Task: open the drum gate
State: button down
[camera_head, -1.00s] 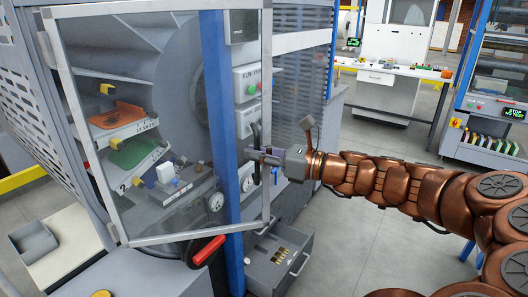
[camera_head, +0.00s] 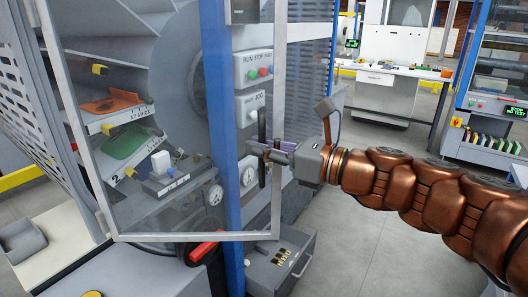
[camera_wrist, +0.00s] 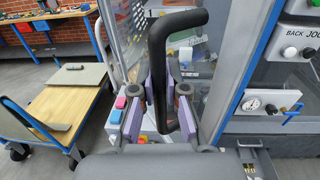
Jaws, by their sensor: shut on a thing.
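The drum gate (camera_head: 279,75) is a clear pane in a pale metal frame, in front of the grey drum and its shelves in the head view. It stands out from the machine at an angle, partly open. Its black bar handle (camera_head: 262,125) is upright near the frame's right side. My gripper (camera_head: 264,151) reaches it from the right and is shut on it. In the wrist view the handle (camera_wrist: 158,55) runs between the two purple-grey fingers (camera_wrist: 160,92). The lower part of the handle is partly hidden by the fingers.
An open drawer (camera_head: 306,262) juts out below the gate. A blue post (camera_head: 222,120) and button panels stand behind the pane. A wooden cart (camera_wrist: 82,95) is at the left in the wrist view.

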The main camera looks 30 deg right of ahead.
jog(key=shift+s+a+h+b, duration=0.2)
jog(key=shift+s+h+b, duration=0.1)
jog(key=shift+b, duration=0.05)
dwell(0.3)
jog(key=c, duration=1.2)
grip_release()
jog(key=shift+s, duration=0.15)
jog(key=shift+v, duration=5.95)
jog(key=shift+f, duration=0.15)
jog(key=shift+c, duration=0.2)
